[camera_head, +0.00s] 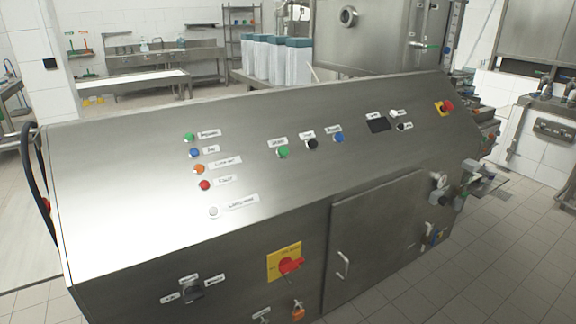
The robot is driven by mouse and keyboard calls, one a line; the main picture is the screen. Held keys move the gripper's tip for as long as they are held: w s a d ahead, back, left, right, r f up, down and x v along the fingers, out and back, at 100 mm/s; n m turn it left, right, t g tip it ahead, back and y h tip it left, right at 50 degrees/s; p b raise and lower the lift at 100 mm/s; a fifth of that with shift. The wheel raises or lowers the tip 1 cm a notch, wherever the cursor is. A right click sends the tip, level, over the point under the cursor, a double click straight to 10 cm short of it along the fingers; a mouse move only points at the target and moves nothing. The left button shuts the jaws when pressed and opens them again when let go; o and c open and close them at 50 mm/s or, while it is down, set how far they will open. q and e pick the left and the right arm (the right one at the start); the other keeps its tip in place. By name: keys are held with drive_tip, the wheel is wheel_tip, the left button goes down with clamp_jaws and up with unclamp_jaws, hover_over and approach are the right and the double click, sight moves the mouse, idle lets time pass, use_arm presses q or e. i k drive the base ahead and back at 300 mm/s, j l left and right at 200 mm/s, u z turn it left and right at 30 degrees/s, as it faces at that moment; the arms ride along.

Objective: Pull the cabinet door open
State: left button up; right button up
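The cabinet door (385,235) is a flat grey metal panel on the front of the steel control cabinet (120,185), right of centre. It looks shut, with its edges close to the frame. A slim light metal handle (343,265) stands upright near the door's left edge. Neither of my grippers is in view, and nothing touches the handle.
A red rotary switch on a yellow plate (284,262) and an orange padlock (298,311) are left of the door. Valves and fittings (438,188) stick out to its right. Buttons cover the sloped top. Tiled floor (500,260) is clear at right.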

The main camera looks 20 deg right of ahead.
sight(369, 229)
drive_tip(key=z, duration=1.45)
